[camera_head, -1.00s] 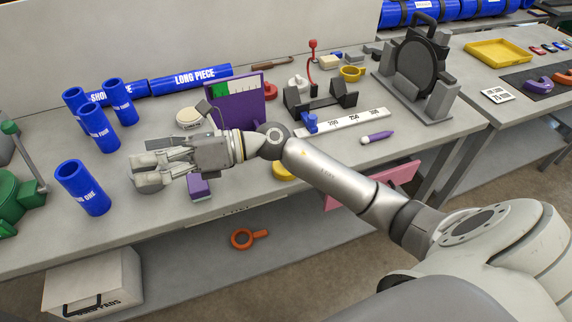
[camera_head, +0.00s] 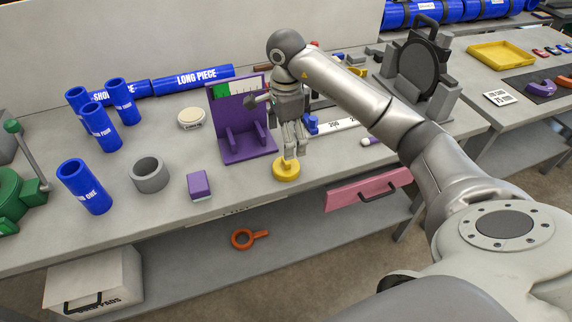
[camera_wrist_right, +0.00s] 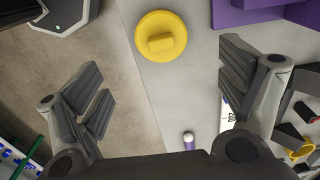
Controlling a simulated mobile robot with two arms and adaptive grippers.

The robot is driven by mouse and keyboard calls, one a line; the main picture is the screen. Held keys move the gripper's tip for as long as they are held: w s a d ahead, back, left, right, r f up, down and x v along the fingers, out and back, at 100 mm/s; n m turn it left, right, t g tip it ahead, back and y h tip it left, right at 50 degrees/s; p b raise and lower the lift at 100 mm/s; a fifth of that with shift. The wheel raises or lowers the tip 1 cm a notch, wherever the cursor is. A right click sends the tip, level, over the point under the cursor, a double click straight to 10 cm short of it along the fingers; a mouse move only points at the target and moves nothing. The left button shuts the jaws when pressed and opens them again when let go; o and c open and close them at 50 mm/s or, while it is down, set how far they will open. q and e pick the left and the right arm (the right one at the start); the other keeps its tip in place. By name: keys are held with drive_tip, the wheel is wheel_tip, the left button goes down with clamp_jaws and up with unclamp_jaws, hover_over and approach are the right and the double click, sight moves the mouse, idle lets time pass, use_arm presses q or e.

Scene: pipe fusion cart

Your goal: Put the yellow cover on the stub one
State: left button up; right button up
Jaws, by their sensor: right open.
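The yellow cover (camera_head: 286,170) is a round disc with a raised grip on top. It lies on the bench near the front edge. The wrist view shows the cover (camera_wrist_right: 161,36) at top centre, beyond the fingertips and apart from them. My right gripper (camera_head: 292,150) points down just above the cover, open and empty; its spread fingers (camera_wrist_right: 160,95) show in the wrist view. Stub one (camera_head: 84,187), a blue tube with white lettering, stands at the left of the bench with its open top uncovered. My left gripper is not in view.
A grey ring (camera_head: 149,175) and a purple block (camera_head: 199,186) sit between stub one and the cover. A purple stand (camera_head: 246,145) is behind the cover. More blue stubs (camera_head: 100,127) stand at the left. A pink drawer (camera_head: 368,188) sticks out below the bench edge.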

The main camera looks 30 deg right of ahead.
sight(286, 166)
wheel_tip(286, 166, down, 3)
drive_tip(key=shift+f+p, duration=0.15)
drive_tip(key=shift+p, duration=0.15)
drive_tip(key=shift+f+p, duration=0.45)
drive_tip(key=shift+f, duration=0.05)
wheel_tip(286, 166, down, 4)
drive_tip(key=shift+r+p, duration=0.25)
drive_tip(key=shift+p, duration=0.5)
drive_tip(key=shift+f, duration=0.45)
drive_tip(key=shift+c, duration=0.3)
drive_tip(key=c, duration=0.9)
